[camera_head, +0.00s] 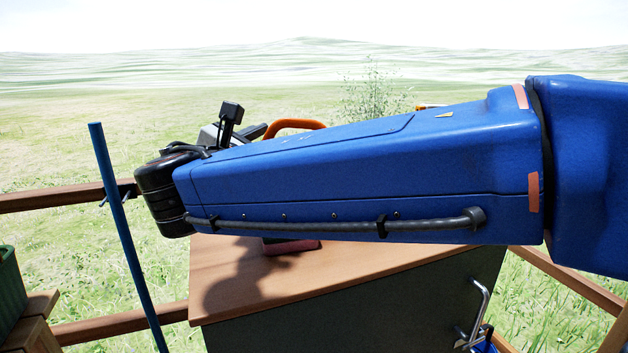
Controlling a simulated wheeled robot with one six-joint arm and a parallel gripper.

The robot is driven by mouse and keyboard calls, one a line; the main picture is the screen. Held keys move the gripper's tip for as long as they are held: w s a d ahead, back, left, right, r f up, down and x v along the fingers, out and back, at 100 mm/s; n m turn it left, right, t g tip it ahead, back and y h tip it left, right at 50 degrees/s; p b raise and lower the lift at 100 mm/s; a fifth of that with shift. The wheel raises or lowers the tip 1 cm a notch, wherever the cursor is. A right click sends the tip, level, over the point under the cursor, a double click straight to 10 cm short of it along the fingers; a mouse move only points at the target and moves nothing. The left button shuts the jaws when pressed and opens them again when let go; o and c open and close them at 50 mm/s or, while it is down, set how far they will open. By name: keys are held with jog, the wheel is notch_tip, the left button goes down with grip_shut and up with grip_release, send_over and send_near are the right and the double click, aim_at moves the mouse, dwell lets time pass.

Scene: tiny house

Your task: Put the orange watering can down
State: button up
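The orange watering can (295,124) shows only as a curved orange handle above the top edge of my blue arm. A small orange piece at the right, above the arm, may be part of it. The can's body is hidden behind the arm. My gripper (253,131) is mostly hidden behind the arm too. Its dark parts show just left of the orange handle. I cannot see its fingertips or whether they are closed on the handle.
A wooden-topped cabinet (233,290) stands below the arm, with a dark red object (291,247) on top. Its front-left top is bare. A blue pole (126,235) leans at left, near a green container (10,290). Wooden railings (60,197) and grass lie behind.

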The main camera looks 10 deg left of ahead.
jog(key=w, duration=0.2)
jog(key=shift+w+d, duration=0.1)
jog(key=shift+w, duration=0.3)
grip_shut()
